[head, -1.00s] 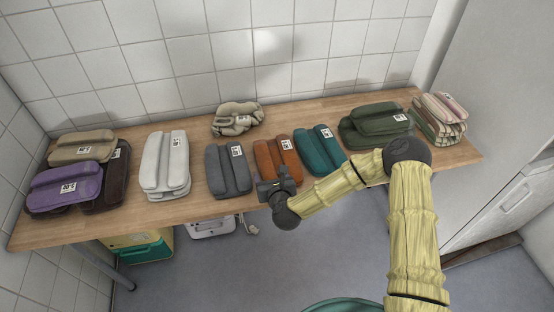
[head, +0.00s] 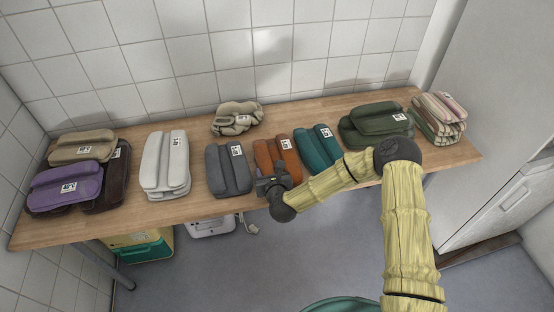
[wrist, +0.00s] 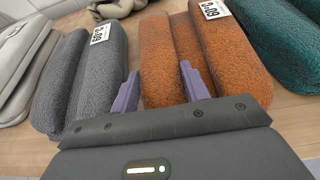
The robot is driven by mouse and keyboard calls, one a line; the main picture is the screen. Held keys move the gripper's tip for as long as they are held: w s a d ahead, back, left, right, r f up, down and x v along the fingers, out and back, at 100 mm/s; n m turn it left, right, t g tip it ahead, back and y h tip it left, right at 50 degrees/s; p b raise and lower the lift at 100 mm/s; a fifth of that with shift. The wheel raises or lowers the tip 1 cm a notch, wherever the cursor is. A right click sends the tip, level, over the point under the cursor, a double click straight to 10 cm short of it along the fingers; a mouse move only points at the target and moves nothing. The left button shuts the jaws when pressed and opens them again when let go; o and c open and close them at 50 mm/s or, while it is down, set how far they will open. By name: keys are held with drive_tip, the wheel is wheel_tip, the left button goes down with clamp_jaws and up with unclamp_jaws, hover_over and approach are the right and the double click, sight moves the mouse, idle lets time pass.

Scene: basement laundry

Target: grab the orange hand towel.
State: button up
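The orange hand towel (head: 283,153) lies folded on the wooden table, between a grey towel and a teal towel. In the wrist view the orange towel (wrist: 172,62) is straight ahead, two long rolls with a white tag (wrist: 215,9) on the right one. My gripper (head: 271,180) is at the near end of the orange towel. In the wrist view its two purple fingers (wrist: 161,90) are apart.
The grey towel (head: 228,170) is close on the left and the teal towel (head: 318,147) close on the right. A crumpled beige cloth (head: 236,118) lies behind. White, purple and green towels stand further along the table (head: 210,208). A grey cabinet (head: 500,120) is at right.

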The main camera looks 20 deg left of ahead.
drive_tip(key=shift+w, duration=0.1)
drive_tip(key=c, duration=0.5)
wheel_tip(320, 180, up, 10)
drive_tip(key=shift+r, duration=0.1)
